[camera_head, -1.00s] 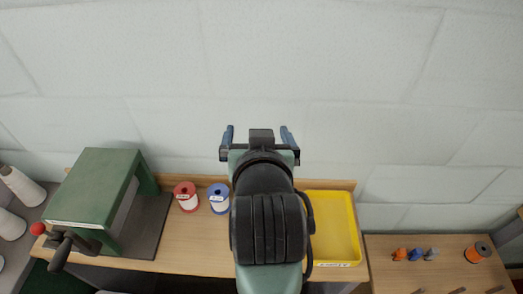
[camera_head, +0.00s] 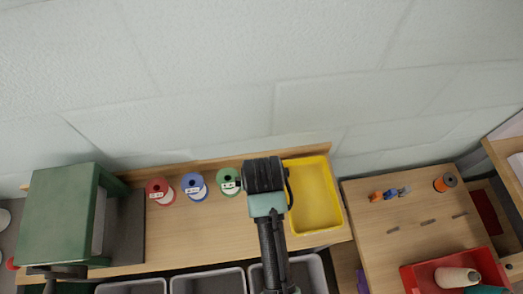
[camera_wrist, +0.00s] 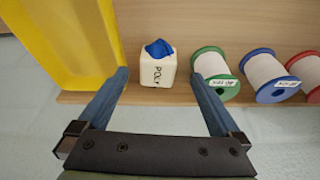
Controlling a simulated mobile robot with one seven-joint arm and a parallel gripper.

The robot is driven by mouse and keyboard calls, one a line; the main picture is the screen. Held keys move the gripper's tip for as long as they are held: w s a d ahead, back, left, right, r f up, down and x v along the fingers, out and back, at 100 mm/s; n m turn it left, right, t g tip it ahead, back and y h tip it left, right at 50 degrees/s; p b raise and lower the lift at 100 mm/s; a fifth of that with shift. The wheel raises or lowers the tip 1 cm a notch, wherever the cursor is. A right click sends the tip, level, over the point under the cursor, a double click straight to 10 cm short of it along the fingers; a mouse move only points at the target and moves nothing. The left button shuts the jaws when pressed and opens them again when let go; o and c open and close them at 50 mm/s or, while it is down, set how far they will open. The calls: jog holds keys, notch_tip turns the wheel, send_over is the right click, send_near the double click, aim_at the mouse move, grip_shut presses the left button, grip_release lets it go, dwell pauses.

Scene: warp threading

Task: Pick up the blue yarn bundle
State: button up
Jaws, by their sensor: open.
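In the wrist view, my gripper (camera_wrist: 160,78) is open and empty, with its two blue fingers spread. Blue material (camera_wrist: 160,48) sits in the top of a white block-like holder (camera_wrist: 158,71) marked "POLY", in line with the gap between the fingers; I cannot tell how far beyond the fingertips it is. In the head view, my arm hides my gripper and this holder. I cannot tell which blue item is the yarn bundle.
A yellow tray (camera_head: 331,226) stands beside my arm. Green (camera_head: 228,181), blue (camera_head: 195,186) and red (camera_head: 160,191) spools stand in a row, with a green press-like machine (camera_head: 62,216) further left. A red bin (camera_head: 408,277) with a cone is at the lower right.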

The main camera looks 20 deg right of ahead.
jog(key=shift+w+d+p+x, duration=0.15)
jog(key=shift+p+x, duration=0.05)
jog(key=shift+x, duration=1.05)
jog(key=shift+w+d+p+x, duration=0.1)
jog(key=shift+d+p+x, duration=0.1)
jog(key=shift+x, duration=1.05)
jog(key=shift+r, duration=0.15)
jog(key=c, duration=1.4)
